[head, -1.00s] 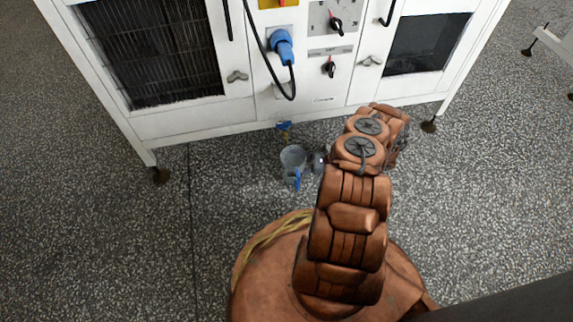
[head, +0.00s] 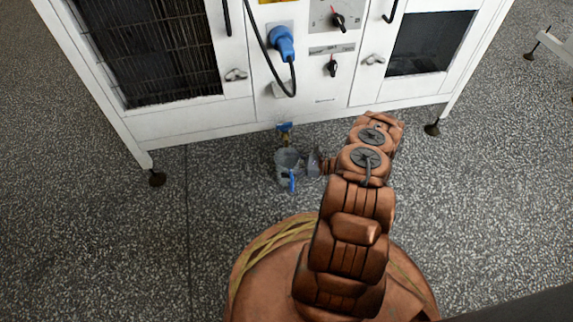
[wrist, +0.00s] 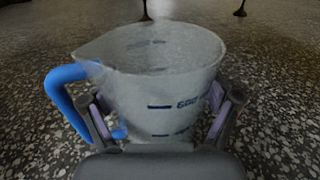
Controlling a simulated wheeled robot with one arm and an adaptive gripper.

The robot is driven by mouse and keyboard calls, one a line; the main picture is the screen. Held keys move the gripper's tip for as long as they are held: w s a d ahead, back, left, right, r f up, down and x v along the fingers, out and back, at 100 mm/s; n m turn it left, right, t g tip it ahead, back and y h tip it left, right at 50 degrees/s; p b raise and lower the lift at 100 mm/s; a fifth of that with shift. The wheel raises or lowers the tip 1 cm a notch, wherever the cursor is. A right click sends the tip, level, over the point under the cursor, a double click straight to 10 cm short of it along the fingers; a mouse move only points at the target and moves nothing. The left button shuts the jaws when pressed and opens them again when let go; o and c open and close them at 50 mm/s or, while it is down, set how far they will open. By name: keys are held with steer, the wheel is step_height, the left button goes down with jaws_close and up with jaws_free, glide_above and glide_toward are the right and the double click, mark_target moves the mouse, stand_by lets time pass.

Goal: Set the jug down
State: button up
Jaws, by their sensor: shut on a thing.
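The jug (head: 284,174) is a clear measuring jug with a blue handle (head: 292,183) and dark blue volume marks. In the head view it is low over the speckled floor, just in front of the white machine. In the wrist view the jug (wrist: 150,85) looks upright, its spout and handle to the left. My gripper (head: 314,163) comes in from the jug's right in the head view. In the wrist view my gripper (wrist: 160,118) is shut on the jug, a finger pad on each side. The jug's base is hidden, so I cannot tell whether it touches the floor.
A tap with a blue lever (head: 285,127) hangs under the front edge of the white machine (head: 190,123), just behind the jug. The machine's feet (head: 157,179) stand left and right. The floor (head: 225,190) left of the jug is clear.

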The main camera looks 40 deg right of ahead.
steer(key=shift+f, duration=0.1)
steer(key=o, duration=1)
steer(key=shift+c, duration=0.2)
steer(key=shift+s+d+r, duration=0.15)
steer(key=shift+d+r, duration=0.05)
steer(key=p+v, duration=0.2)
steer(key=v, duration=0.8)
steer(key=shift+f, duration=0.2)
steer(key=shift+s+d+r, duration=0.1)
steer(key=shift+s+d, duration=0.35)
steer(key=shift+d, duration=0.1)
